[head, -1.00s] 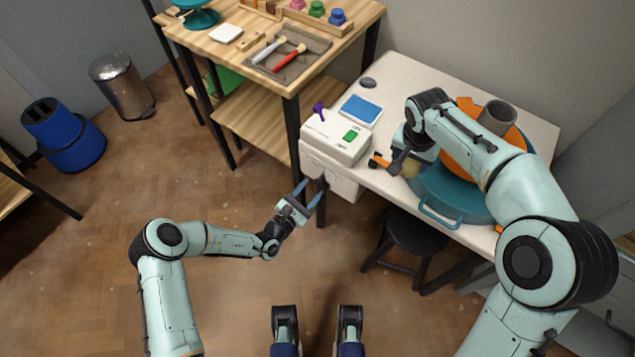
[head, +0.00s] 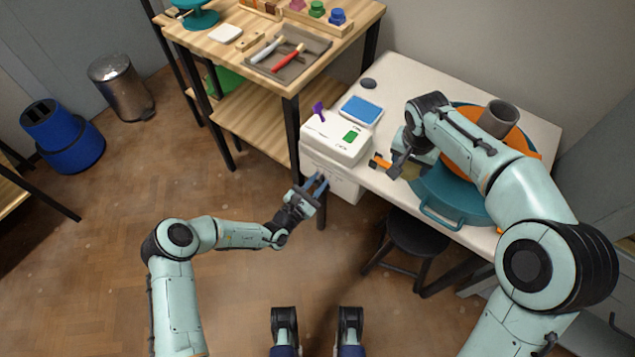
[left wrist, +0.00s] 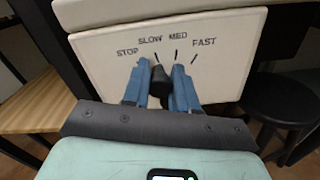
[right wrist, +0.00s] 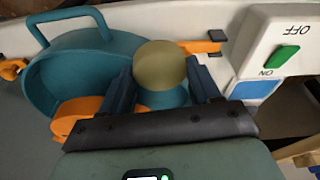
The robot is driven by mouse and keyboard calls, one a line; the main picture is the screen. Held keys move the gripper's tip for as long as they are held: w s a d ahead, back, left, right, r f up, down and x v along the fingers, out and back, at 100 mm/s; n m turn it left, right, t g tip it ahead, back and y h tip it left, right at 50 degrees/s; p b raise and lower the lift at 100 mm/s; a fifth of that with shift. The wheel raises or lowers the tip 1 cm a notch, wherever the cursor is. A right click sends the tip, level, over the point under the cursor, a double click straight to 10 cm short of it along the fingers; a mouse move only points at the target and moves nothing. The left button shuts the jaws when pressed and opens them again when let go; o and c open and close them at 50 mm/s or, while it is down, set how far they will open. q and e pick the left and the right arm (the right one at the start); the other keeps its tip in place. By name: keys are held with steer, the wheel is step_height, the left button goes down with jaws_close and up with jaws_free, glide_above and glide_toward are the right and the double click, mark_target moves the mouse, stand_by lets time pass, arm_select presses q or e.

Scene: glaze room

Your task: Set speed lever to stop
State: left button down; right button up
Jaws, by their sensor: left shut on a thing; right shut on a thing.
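The speed lever (left wrist: 159,82) is a black knob on a cream panel (left wrist: 95,62) marked STOP, SLOW, MED and FAST, seen in the left wrist view. It stands near the SLOW mark, right of STOP. My left gripper (left wrist: 160,84) is shut on the lever, with a blue finger on each side. In the head view my left gripper (head: 318,182) is at the front of the white control box (head: 336,137), and the lever is hidden. My right gripper (right wrist: 160,85) is shut on a round olive-yellow thing (right wrist: 160,64).
A teal basin (head: 450,192) holds an orange disc (head: 522,142) with a grey cup (head: 498,117) on it. The box has a green switch (right wrist: 283,56) marked ON and OFF. A black stool (head: 412,234) stands below the table. A wooden workbench (head: 222,48) is at left.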

arm_select(q)
steer(key=shift+w+a+f+n+p, duration=0.1)
steer(key=shift+w+a+n+p, duration=0.25)
steer(key=shift+n, duration=0.55)
arm_select(e)
steer(key=shift+r, duration=0.45)
arm_select(q)
steer(key=shift+w+a+f+n, duration=0.1)
steer(key=shift+a+f+n, duration=0.1)
steer(key=shift+n, duration=0.35)
steer(key=shift+w+a+f+n, duration=0.1)
steer(key=shift+a+n, duration=0.1)
steer(key=shift+n, duration=0.35)
arm_select(e)
steer(key=shift+r, duration=0.1)
arm_select(q)
steer(key=c, duration=0.9)
jaws_free()
steer(key=shift+c, duration=0.2)
arm_select(e)
steer(key=p+v, duration=0.2)
steer(key=shift+w+d+r, duration=0.1)
steer(key=shift+r, duration=0.25)
arm_select(q)
steer(key=v, duration=1.2)
